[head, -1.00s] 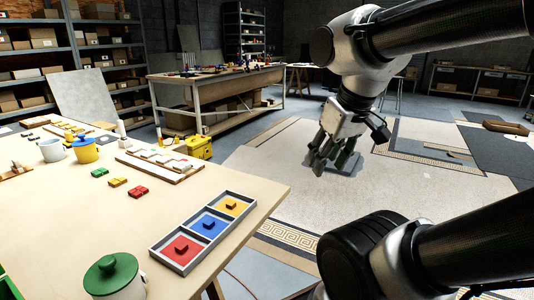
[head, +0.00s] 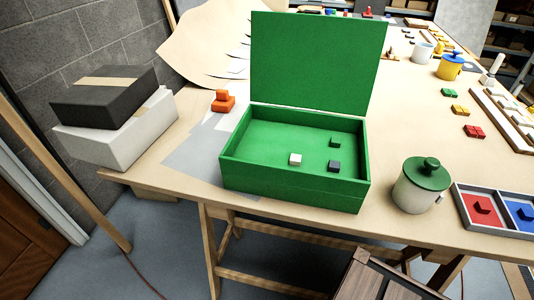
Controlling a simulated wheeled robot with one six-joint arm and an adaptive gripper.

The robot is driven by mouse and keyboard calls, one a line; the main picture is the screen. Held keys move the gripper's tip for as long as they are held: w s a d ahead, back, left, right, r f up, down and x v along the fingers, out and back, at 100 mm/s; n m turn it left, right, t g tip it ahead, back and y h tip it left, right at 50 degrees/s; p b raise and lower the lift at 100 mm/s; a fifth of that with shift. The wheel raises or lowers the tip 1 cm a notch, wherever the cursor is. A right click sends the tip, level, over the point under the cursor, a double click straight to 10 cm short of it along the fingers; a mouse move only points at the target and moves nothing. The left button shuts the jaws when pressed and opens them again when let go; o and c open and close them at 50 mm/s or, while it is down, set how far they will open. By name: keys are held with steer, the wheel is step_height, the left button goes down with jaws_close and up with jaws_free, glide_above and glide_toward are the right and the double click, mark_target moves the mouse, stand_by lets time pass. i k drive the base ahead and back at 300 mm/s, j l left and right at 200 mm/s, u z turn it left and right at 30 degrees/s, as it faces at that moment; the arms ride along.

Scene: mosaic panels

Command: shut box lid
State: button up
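A green box (head: 290,192) stands near the front edge of the table in the head view. Its green lid (head: 317,62) is hinged at the back and stands open, about upright. Inside the box lie a white block (head: 295,159), a dark grey block (head: 334,166) and a green block (head: 335,142). My gripper and arm are not in the current view.
A white pot with a green lid (head: 422,186) stands just right of the box. A tray with red and blue compartments (head: 487,211) is further right. Orange blocks (head: 223,101) lie left of the box. Black and white boxes (head: 104,95) are stacked at the far left.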

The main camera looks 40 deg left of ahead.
mark_target(325, 62)
steer(key=u, duration=1.4)
